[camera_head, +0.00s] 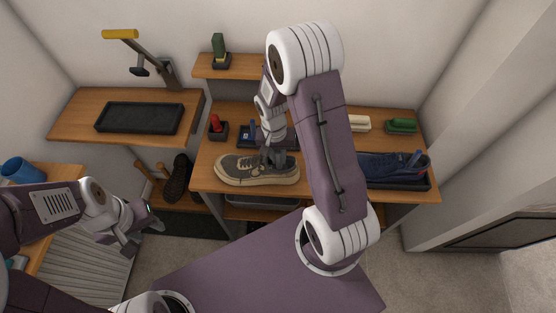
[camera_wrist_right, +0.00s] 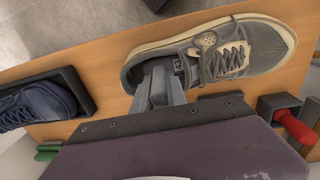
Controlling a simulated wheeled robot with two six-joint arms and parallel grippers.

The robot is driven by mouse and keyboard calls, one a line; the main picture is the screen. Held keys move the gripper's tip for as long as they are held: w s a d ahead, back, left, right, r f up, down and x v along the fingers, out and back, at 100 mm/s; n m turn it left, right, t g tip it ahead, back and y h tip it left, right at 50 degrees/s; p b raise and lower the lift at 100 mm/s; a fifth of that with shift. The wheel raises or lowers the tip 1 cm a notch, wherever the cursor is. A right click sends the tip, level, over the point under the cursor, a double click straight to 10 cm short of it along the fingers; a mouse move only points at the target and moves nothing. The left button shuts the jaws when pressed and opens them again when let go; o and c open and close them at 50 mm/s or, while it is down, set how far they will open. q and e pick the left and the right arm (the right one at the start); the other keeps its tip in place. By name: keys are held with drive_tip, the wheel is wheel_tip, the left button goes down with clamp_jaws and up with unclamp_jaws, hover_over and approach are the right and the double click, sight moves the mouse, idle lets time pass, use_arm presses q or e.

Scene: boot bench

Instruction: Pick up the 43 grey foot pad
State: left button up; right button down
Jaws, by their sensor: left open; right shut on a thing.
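A grey sneaker (camera_head: 240,172) with a cream sole stands on the wooden bench, and it also shows in the right wrist view (camera_wrist_right: 238,52). A dark label reading 43 (camera_wrist_right: 178,65) shows at its opening. My right gripper (camera_head: 272,162) reaches down into the opening. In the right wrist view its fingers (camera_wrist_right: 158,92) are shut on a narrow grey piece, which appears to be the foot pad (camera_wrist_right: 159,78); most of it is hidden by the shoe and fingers. My left gripper (camera_head: 144,238) is open and empty, low on the left, away from the bench.
A blue shoe (camera_head: 388,166) sits in a black tray (camera_head: 418,184) on the right of the bench. A red-handled item (camera_head: 215,124) in a dark holder stands left, and a green brush (camera_head: 402,126) lies at the back right.

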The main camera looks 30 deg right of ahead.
wheel_tip(320, 180, up, 10)
drive_tip(key=shift+f, duration=0.1)
